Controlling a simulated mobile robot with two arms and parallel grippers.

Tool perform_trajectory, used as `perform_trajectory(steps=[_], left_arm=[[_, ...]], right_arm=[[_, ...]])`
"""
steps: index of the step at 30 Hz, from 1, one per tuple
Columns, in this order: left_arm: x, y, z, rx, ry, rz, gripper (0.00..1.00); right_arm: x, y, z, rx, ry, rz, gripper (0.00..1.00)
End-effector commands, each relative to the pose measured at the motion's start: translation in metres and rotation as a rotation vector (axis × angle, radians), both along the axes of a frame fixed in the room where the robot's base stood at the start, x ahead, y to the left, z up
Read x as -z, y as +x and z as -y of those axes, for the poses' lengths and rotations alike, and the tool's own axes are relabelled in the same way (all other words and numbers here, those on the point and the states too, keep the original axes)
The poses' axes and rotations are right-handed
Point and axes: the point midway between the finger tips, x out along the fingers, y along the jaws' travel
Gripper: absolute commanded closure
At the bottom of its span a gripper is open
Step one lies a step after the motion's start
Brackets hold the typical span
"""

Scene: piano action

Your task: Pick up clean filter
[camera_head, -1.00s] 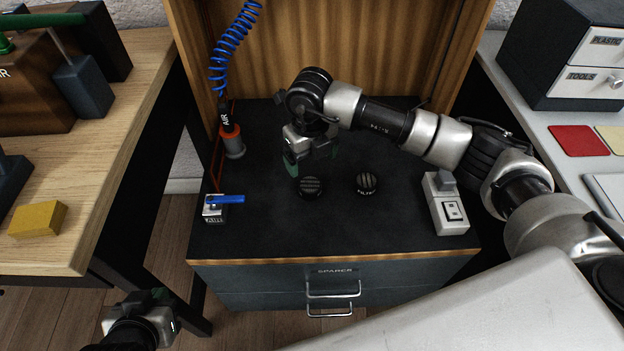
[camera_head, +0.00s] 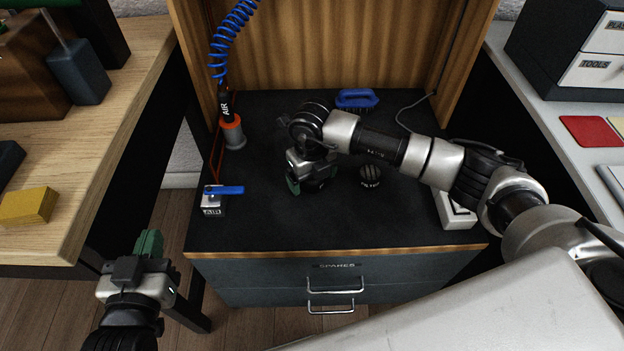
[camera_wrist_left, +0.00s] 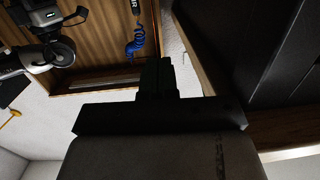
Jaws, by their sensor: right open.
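Two small round black filters lie on the dark bench top. One filter (camera_head: 370,175) is in plain sight to the right of my right gripper, with pale ribs on top and a label too small to read. The other is almost wholly hidden under my right gripper (camera_head: 312,185), whose jaws are open and low over it; I cannot tell whether they touch it. I cannot tell which filter is the clean one. My left gripper (camera_head: 148,244) is off the bench at the lower left, shut and empty; its fingers also show together in the left wrist view (camera_wrist_left: 158,76).
A blue-handled valve (camera_head: 222,191) sits at the bench's left edge. An air nozzle (camera_head: 232,130) stands in an orange-rimmed holder behind it. A blue brush (camera_head: 356,98) lies at the back. A pale switch box (camera_head: 456,213) is at the right. The bench front is clear.

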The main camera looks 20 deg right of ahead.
Motion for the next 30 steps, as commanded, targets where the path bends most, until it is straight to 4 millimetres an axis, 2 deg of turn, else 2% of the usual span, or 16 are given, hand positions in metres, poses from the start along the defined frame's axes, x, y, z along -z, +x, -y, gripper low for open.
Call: perform_trajectory(steps=[3,13,23,30], left_arm=[[0.0,0.0,0.0,0.0,0.0,-0.001,1.0],[0.0,0.0,0.0,0.0,0.0,-0.002,1.0],[0.0,0.0,0.0,-0.001,0.003,-0.011,1.0],[0.019,-0.008,-0.006,-0.012,0.042,-0.169,1.0]], right_arm=[[0.0,0.0,0.0,0.0,0.0,0.0,0.15],[0.0,0.0,0.0,0.0,0.0,0.0,0.66],[-0.003,0.0,0.0,0.0,0.0,0.001,0.67],[-0.025,0.001,0.001,0.001,0.0,0.002,0.67]])
